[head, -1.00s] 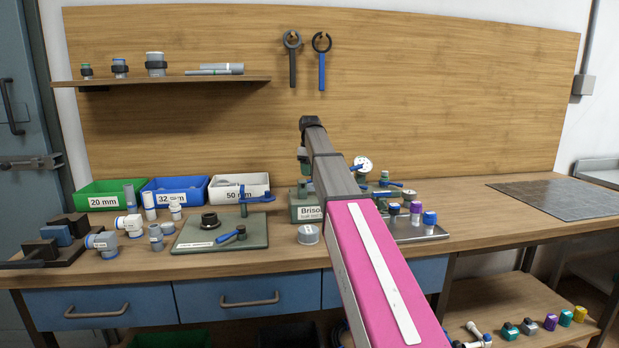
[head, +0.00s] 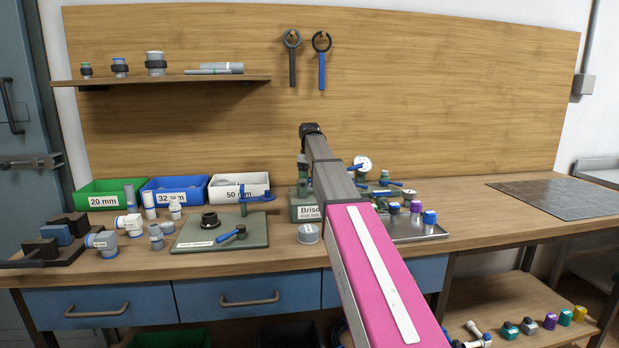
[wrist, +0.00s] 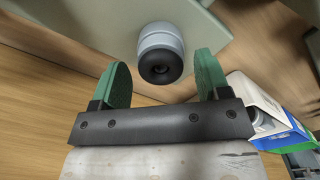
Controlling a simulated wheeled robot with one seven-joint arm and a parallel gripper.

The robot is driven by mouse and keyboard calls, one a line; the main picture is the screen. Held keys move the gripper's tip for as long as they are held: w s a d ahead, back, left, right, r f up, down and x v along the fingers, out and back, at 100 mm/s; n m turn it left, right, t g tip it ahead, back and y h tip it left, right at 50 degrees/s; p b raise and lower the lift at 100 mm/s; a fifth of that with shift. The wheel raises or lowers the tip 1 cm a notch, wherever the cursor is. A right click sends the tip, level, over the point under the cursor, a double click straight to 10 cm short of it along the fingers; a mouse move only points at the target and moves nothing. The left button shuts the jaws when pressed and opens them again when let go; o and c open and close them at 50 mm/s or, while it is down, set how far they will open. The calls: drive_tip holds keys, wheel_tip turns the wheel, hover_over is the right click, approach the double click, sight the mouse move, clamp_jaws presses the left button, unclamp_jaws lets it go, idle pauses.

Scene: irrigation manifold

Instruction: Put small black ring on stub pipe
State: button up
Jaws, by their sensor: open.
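The cylinder looks like the stub pipe and stands against a grey-green surface (wrist: 100,15). My gripper (wrist: 162,70) is open. Its two green fingers are spread, one on each side of the black ring, with a gap on both sides. Whether the fingertips reach level with the ring is unclear. In the head view my arm hides the fingers and this pipe.
A green-grey plate (head: 255,236) carries a black collar (head: 209,219) and a blue-handled valve (head: 233,235). A labelled grey-green box (head: 305,208) stands beside my arm. Green (head: 103,201), blue (head: 172,197) and white (head: 226,195) bins stand behind. The bench's right side has free room.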

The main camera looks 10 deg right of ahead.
wheel_tip(320, 180, up, 12)
idle(0.5)
